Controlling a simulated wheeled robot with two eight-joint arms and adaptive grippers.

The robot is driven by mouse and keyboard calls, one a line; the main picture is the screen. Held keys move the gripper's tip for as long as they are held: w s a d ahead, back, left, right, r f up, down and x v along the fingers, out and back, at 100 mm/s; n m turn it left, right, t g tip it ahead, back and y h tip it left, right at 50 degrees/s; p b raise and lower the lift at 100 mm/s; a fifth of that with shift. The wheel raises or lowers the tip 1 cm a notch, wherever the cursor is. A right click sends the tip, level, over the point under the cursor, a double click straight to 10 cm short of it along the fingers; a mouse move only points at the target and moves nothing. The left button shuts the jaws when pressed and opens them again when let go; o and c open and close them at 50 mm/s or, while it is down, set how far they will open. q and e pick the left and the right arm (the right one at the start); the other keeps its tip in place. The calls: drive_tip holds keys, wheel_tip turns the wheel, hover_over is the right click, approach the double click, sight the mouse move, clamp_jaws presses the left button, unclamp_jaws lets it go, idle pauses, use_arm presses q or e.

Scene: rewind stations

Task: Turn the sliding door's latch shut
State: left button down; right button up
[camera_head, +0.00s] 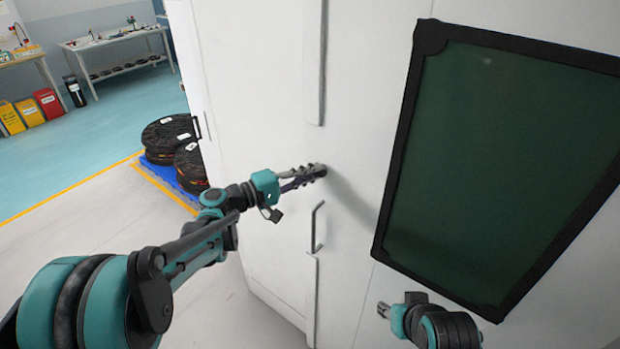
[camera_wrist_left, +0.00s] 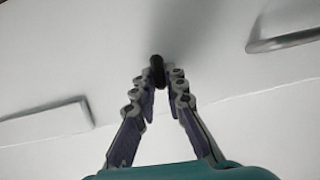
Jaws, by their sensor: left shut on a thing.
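The sliding door (camera_head: 262,120) is part of a tall white cabinet front. In the left wrist view, the latch is a small dark knob (camera_wrist_left: 157,72) standing out from the white panel. My left gripper (camera_head: 318,171) reaches the door above a bent metal handle (camera_head: 316,228). Its fingers (camera_wrist_left: 160,80) are shut on the latch, one on each side. In the head view the fingers mostly hide the latch, so I cannot tell its turn angle. My right gripper (camera_head: 384,310) is at the lower right, in front of the cabinet, its fingers too small to read.
A dark green panel in a black frame (camera_head: 495,170) is at the right. Black reels (camera_head: 170,135) sit on a blue pallet (camera_head: 178,184) left of the cabinet. A workbench (camera_head: 118,38) and coloured bins (camera_head: 48,103) stand far back.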

use_arm(q)
drive_tip(key=shift+n, duration=0.3)
idle(0.4)
drive_tip(key=c, duration=1.6)
unclamp_jaws()
drive_tip(key=shift+o, duration=0.2)
drive_tip(key=shift+w+d, duration=0.15)
drive_tip(key=shift+d, duration=0.05)
drive_tip(key=shift+a, duration=0.1)
drive_tip(key=v, duration=1.2)
drive_tip(key=shift+f, duration=0.2)
